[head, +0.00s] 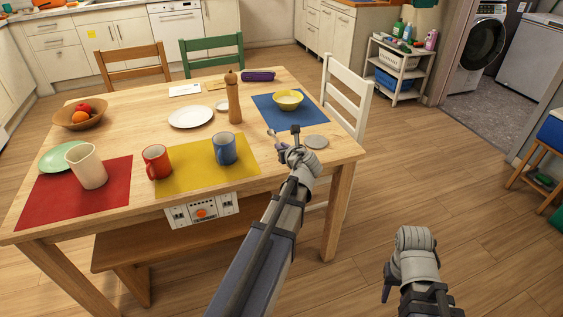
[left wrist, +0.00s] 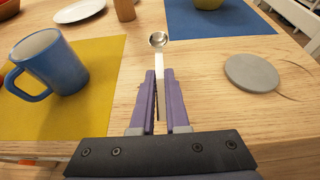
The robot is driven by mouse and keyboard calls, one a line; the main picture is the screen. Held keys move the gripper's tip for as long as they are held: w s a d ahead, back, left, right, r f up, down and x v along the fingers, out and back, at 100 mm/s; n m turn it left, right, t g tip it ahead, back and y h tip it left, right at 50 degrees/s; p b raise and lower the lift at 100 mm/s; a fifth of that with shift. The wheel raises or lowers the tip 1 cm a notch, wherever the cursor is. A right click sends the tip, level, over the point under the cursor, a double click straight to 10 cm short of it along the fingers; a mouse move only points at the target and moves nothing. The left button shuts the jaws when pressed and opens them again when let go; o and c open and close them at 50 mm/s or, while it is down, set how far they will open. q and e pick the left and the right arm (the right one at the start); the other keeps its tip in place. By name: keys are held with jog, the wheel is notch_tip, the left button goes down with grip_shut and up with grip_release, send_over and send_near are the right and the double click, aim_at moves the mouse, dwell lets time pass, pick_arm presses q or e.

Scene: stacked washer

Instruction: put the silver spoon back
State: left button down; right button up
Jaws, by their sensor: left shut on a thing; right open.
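My left gripper (head: 281,142) is over the near right part of the table. In the left wrist view its purple fingers (left wrist: 160,92) are shut on the pale handle of the silver spoon (left wrist: 158,40). The spoon's bowl points away from the gripper, towards the blue mat; I cannot tell whether it touches the tabletop. The spoon is too small to make out surely in the head view. My right gripper (head: 388,284) hangs low at the right, clear of the table, open and empty.
A blue mat (head: 269,110) with a yellow bowl (head: 288,98) lies beyond the left gripper. A grey round disc (head: 316,142) is to its right, a blue mug (head: 224,148) on the yellow mat (head: 190,174) to its left. A pepper mill (head: 234,100) stands farther back. Bare wood lies between.

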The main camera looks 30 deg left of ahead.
pick_arm(q)
jog(key=shift+f+b, duration=1.8)
jog(key=shift+b, duration=0.05)
jog(key=shift+f, duration=0.15)
jog(key=c, duration=0.9)
grip_release()
jog(key=shift+r, duration=0.35)
jog(key=shift+p+v, duration=2.35)
jog(key=shift+v, duration=3.6)
jog(key=shift+f, duration=0.1)
